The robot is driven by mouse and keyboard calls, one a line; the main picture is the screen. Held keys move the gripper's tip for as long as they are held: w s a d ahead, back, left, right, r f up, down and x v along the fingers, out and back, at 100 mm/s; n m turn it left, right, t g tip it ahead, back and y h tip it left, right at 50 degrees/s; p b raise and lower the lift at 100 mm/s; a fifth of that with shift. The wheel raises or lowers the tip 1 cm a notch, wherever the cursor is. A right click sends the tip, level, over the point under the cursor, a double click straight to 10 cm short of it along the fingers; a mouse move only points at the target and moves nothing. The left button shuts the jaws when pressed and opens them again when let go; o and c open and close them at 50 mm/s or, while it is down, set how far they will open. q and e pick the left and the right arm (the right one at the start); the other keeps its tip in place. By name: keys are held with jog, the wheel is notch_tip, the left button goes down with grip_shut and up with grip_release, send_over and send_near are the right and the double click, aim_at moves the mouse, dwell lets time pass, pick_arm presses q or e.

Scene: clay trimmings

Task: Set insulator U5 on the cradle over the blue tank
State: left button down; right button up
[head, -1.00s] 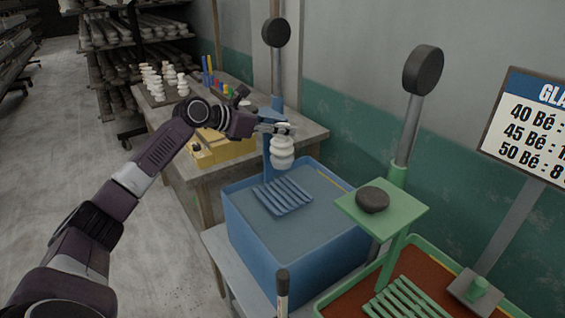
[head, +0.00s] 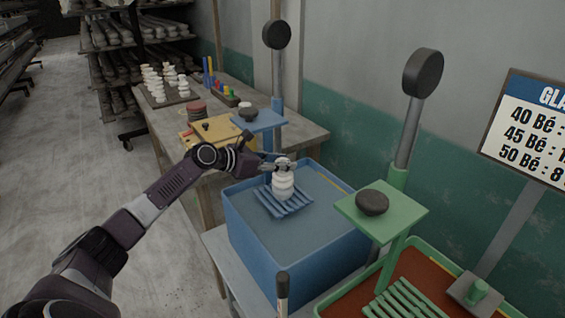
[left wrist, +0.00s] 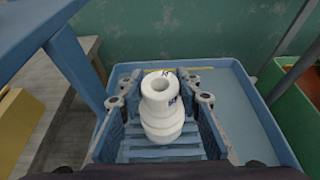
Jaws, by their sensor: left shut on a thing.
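The white ribbed insulator (head: 283,187) is upright in my left gripper (head: 279,165), just over the slatted blue cradle (head: 270,204) of the blue tank (head: 240,232). In the left wrist view, the insulator (left wrist: 161,108) stands between the two fingers of the left gripper (left wrist: 160,95), with its open bore facing up. A small dark mark shows on its rim, too small to read. Blue slats (left wrist: 165,156) show beneath it. I cannot tell whether its base touches the slats. My right gripper is not in view.
A blue post with a small plate (head: 258,121) stands behind the tank. A green post with a plate and dark weight (head: 372,202) stands right of it, above a green tank (head: 450,262). Several white insulators (head: 165,82) stand on the table behind.

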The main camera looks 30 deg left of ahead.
pick_arm(q)
jog(key=shift+r, duration=0.15)
jog(key=c, duration=1.4)
grip_release()
jog(key=shift+f, duration=0.2)
jog(key=shift+s+r, duration=0.1)
jog(key=shift+s+a, duration=0.2)
jog(key=shift+s, duration=0.15)
jog(key=b+v, duration=0.2)
jog(key=v, duration=0.9)
jog(key=shift+r, duration=0.2)
